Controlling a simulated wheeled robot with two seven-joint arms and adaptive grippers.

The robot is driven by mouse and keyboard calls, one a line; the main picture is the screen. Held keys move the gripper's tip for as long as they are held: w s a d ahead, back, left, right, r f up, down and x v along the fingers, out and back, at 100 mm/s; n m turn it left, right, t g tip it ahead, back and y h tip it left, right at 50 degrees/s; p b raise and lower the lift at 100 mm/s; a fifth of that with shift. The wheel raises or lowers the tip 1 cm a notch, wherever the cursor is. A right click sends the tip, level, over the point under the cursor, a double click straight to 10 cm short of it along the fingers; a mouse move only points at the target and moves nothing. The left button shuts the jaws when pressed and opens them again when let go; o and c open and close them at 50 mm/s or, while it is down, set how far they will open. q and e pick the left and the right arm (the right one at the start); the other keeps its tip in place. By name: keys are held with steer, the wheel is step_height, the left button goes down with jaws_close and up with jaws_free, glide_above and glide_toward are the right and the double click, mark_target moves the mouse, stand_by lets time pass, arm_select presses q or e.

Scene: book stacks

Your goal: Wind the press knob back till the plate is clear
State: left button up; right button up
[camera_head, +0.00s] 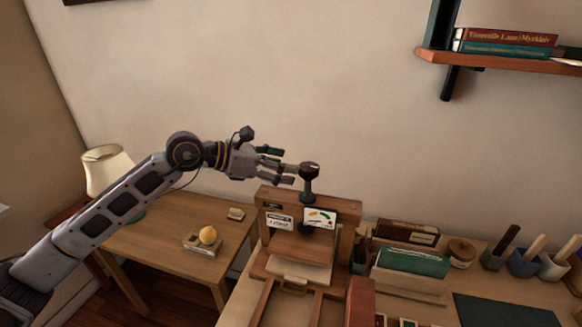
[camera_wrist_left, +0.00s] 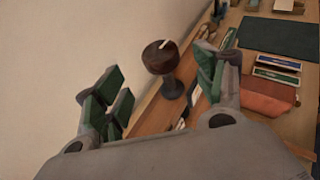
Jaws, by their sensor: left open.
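The press (camera_head: 337,216) is a wooden frame on the table, with labels on its front beam. Its dark round knob (camera_head: 310,170) stands on a dark post above the beam. My left gripper (camera_head: 282,164) is open just left of the knob at about its height. In the left wrist view the knob (camera_wrist_left: 161,57), with a light mark on top, lies ahead of and between the spread green-padded fingers, apart from both. A pale slab (camera_head: 298,272) lies low inside the frame. The plate's exact height is hard to tell. My right gripper is not in view.
Right of the press stand books (camera_head: 410,262), cups (camera_head: 524,262) and a dark mat (camera_head: 505,310). A wall shelf (camera_head: 500,60) is upper right.

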arm_select(q)
steer(key=shift+v, duration=1.8)
